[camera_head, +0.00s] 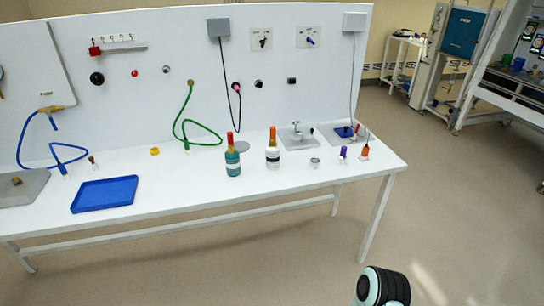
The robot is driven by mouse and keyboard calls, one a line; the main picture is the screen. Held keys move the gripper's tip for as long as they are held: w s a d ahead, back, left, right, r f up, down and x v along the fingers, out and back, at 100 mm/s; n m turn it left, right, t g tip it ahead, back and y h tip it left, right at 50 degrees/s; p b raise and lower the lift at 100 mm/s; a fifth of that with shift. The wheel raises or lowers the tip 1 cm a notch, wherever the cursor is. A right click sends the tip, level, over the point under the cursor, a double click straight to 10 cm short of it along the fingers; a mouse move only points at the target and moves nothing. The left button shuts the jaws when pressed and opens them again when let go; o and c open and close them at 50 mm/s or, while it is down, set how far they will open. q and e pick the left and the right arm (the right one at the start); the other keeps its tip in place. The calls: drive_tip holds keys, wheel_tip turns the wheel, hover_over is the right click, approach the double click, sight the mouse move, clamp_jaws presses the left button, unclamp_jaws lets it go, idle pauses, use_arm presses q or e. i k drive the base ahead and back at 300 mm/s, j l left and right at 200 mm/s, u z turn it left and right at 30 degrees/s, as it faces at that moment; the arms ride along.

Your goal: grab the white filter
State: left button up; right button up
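I cannot tell for sure which thing is the white filter. A small pale round piece (315,162) lies on the white bench (230,186), right of the white bottle with an orange cap (272,155). A flat grey disc (242,146) lies behind the two bottles. Small pieces with a purple top (343,153) and an orange top (364,152) stand near the bench's right end; they are too small to make out well. Neither of my grippers shows in the head view.
A teal bottle with a red cap (232,158) stands beside the white bottle. A blue tray (104,194), a yellow ring (155,151) and blue and green hoses are to the left. A small sink (297,136) is at the back right. The floor (448,190) right of the bench is clear.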

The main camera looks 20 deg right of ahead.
sight(272, 151)
drive_tip(key=u, duration=0.45)
drive_tip(key=l+u, duration=1.05)
drive_tip(key=l, duration=0.4)
drive_tip(key=k+l+u, duration=0.15)
drive_tip(key=l, duration=0.4)
